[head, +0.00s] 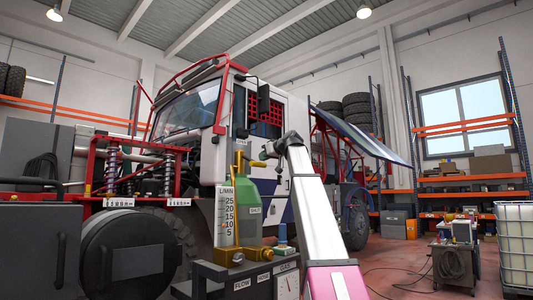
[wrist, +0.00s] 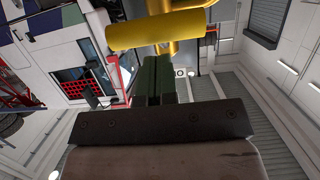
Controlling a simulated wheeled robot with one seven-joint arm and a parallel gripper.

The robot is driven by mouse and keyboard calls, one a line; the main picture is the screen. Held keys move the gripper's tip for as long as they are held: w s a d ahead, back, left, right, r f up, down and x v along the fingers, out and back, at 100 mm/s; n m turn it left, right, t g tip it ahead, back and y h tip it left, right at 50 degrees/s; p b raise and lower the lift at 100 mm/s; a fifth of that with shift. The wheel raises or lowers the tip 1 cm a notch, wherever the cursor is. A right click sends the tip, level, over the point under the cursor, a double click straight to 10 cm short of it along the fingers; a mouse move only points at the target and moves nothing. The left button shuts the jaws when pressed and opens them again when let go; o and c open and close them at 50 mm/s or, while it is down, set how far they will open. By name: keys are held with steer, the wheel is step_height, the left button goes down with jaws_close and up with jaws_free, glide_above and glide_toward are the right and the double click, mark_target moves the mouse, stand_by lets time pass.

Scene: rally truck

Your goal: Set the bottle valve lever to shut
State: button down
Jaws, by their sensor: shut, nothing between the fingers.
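The green gas bottle (head: 243,198) stands upright in the middle of the head view. A yellow valve with a lever (head: 257,163) sits at its top, the lever pointing right. In the wrist view the yellow lever (wrist: 155,30) spans the upper middle as a thick bar, just beyond my fingertips. My gripper (wrist: 160,66) shows dark green fingers closed together with nothing between them. The lever is close to the fingertips; I cannot tell whether they touch. In the head view my gripper (head: 270,151) is small and partly hidden beside the valve.
The white truck (head: 289,110) is behind. Floor is open at right, with a cable.

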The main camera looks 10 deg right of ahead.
stand_by(0.3)
steer(key=shift+w+a+f, duration=0.1)
steer(key=shift+f, duration=0.5)
steer(key=shift+w+a+f, duration=0.1)
steer(key=shift+f, duration=0.5)
steer(key=shift+r, duration=0.1)
